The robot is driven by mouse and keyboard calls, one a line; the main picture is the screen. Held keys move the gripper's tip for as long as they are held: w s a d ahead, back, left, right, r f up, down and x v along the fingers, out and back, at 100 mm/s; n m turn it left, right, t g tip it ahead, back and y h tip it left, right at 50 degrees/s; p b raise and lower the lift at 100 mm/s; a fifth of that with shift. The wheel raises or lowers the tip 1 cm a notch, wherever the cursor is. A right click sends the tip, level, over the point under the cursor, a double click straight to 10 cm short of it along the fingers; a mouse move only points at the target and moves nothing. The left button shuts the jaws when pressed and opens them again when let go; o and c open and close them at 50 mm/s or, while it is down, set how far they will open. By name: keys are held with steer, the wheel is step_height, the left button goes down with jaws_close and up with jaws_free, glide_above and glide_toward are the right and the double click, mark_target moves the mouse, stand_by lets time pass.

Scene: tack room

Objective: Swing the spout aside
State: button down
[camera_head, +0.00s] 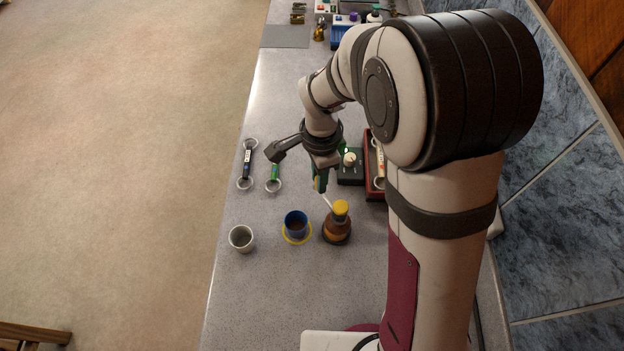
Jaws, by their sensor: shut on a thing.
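A brown bottle (337,232) with a yellow cap (341,208) stands upright on the grey counter. A thin pale spout (328,203) runs from the cap up and to the left. My gripper (320,188) reaches down at the spout's outer end, its teal fingers shut on it. The fingers hide the spout's tip. A blue cup (295,220) with dark contents stands just left of the bottle, on a yellow ring (296,241).
A pale grey cup (241,238) stands near the counter's left edge. Two ring-ended tools, one dark (247,163) and one green (274,175), lie left of my gripper. A black box with a pale knob (350,159) and a red tray (374,187) are to the right.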

steer(key=shift+w+d+m, duration=0.25)
steer(key=shift+d+m, duration=0.45)
steer(key=shift+m, duration=0.45)
steer(key=shift+w+d+m, duration=0.2)
steer(key=shift+d+m, duration=0.5)
steer(key=shift+m, duration=0.5)
steer(key=shift+w+d+m, duration=0.25)
steer(key=shift+d+m, duration=0.45)
steer(key=shift+m, duration=0.45)
steer(key=shift+d, duration=0.1)
steer(key=c, duration=0.8)
jaws_free()
steer(key=shift+o, duration=0.2)
step_height(320, 180, up, 16)
steer(key=shift+f, duration=0.1)
